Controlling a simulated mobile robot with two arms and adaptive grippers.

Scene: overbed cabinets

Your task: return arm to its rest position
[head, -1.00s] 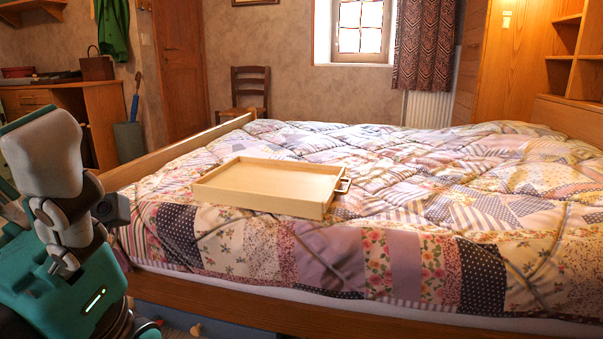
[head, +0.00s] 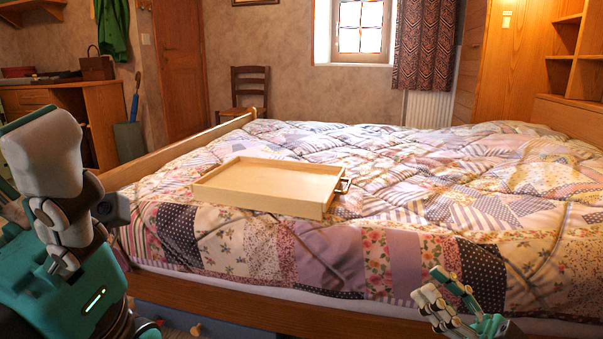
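My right gripper (head: 429,282) is at the lower right, in front of the bed's near side. Its two fingers point up and left with a gap between them, and I see nothing held there. Most of the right arm is below the picture. My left arm (head: 45,160) stands folded at the left edge, beside the bed's near left corner. I cannot make out its gripper.
A bed with a patchwork quilt (head: 430,165) fills the middle and right. A shallow wooden tray (head: 265,187) lies on it, with a small metal-edged item (head: 344,184) at its right end. A wooden rail (head: 185,150) edges the bed's left side.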

